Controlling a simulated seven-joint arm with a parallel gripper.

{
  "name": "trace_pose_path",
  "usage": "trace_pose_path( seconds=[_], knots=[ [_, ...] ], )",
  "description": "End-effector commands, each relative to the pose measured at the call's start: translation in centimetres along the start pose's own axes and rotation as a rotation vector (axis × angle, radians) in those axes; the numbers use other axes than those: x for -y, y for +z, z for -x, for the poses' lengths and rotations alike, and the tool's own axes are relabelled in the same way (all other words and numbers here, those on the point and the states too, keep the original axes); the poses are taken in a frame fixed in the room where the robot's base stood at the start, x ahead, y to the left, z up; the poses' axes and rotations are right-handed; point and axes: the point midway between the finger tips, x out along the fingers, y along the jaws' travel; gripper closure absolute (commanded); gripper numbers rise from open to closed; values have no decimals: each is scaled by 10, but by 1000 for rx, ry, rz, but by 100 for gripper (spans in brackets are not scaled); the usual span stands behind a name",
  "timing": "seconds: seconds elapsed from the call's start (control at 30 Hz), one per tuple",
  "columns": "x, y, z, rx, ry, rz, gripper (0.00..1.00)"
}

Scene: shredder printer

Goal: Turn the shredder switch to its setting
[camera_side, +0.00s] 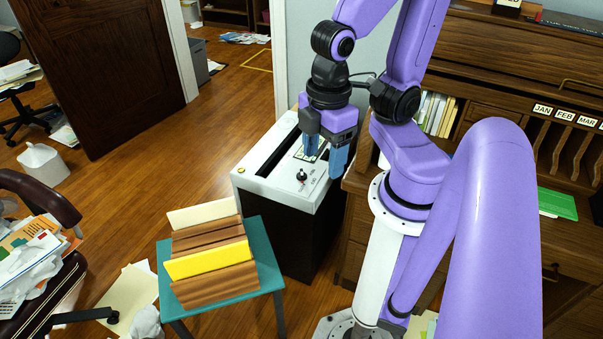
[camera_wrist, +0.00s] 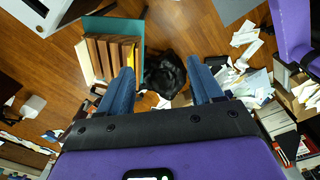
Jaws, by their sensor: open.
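The shredder (camera_side: 262,165) has a white top with a dark slot and a black body, and stands left of the wooden desk. Its switch (camera_side: 302,175) is a small dark knob on a pale panel on the top. My gripper (camera_side: 324,158) points down over the right rear part of the shredder top, behind and to the right of the switch. Its blue fingers are apart with nothing seen between them. In the wrist view the open fingers (camera_wrist: 163,82) show, and I cannot make out the switch there.
A teal stool (camera_side: 263,258) bearing brown, yellow and cream folders stands in front of the shredder; it also shows in the wrist view (camera_wrist: 98,26). The wooden desk (camera_side: 485,65) is close on the right. A chair with papers (camera_side: 35,250) is at left. Open floor lies left of the shredder.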

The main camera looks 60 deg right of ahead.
Motion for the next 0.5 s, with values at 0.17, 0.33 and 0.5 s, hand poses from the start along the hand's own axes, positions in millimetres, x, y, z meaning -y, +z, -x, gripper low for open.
trace_pose_path(
  seconds=[0.17,0.33,0.5],
  knots=[
    [-24,-16,-7,5,4,-238,34],
    [-66,-33,-20,9,10,-612,34],
    [-112,-41,-36,8,15,-989,34]
  ],
)
